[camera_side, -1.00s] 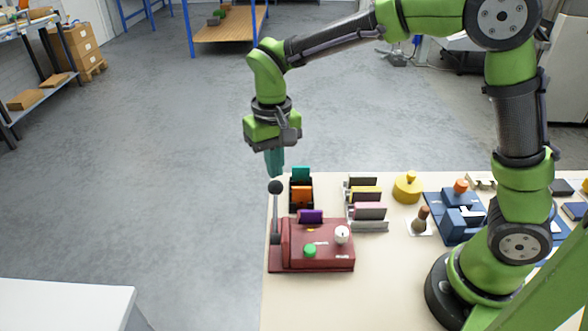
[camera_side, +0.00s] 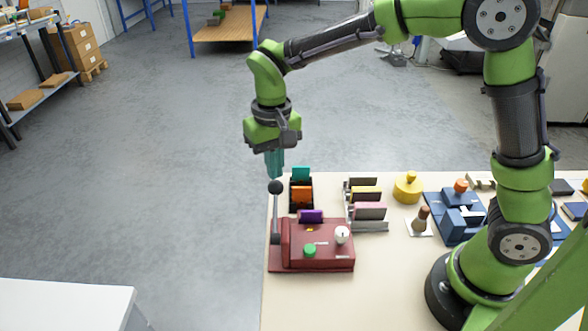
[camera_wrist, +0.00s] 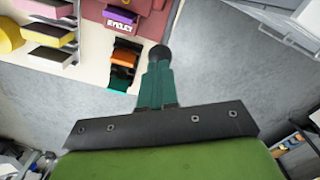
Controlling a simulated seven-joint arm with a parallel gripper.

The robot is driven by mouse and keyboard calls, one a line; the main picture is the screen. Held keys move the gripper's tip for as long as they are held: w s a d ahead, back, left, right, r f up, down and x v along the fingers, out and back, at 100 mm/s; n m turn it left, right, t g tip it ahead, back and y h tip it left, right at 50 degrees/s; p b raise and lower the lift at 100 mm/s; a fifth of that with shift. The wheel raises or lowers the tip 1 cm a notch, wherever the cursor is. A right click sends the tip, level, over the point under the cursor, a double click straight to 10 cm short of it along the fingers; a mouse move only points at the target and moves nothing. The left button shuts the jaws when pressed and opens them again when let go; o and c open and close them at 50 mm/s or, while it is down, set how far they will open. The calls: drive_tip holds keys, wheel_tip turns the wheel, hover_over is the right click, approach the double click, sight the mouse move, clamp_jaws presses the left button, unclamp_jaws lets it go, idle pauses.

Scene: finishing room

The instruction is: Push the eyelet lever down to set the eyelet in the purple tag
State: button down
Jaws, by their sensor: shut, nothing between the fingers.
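The eyelet lever (camera_side: 276,212) stands upright at the left side of the dark red eyelet machine (camera_side: 330,258), with a black ball knob (camera_side: 275,187) on top. The purple tag (camera_side: 311,216) sits at the back of the machine; in the wrist view the purple piece (camera_wrist: 121,20) carries the word EYELET. My gripper (camera_side: 275,175) is shut and empty, pointing down just above the knob. In the wrist view the knob (camera_wrist: 159,53) shows just beyond my teal fingertips (camera_wrist: 158,68). I cannot tell whether they touch it.
A black holder with orange and teal tags (camera_side: 301,196) stands behind the machine, close to the lever. A rack of tags (camera_side: 368,225), a yellow knobbed object (camera_side: 408,188) and a blue machine (camera_side: 460,225) stand to the right. Left of the table is open floor.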

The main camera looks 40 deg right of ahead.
sight(277, 194)
drive_tip(key=shift+w+d+f, duration=0.1)
drive_tip(key=shift+f, duration=1.25)
drive_tip(key=shift+w+d+f, duration=0.1)
drive_tip(key=shift+f, duration=1.25)
drive_tip(key=shift+f, duration=1.45)
drive_tip(key=shift+s+a+r, duration=0.1)
drive_tip(key=shift+r, duration=2.35)
drive_tip(key=shift+s+a+r, duration=0.1)
drive_tip(key=shift+r, duration=2.3)
drive_tip(key=shift+d+r, duration=0.1)
drive_tip(key=shift+r, duration=1.9)
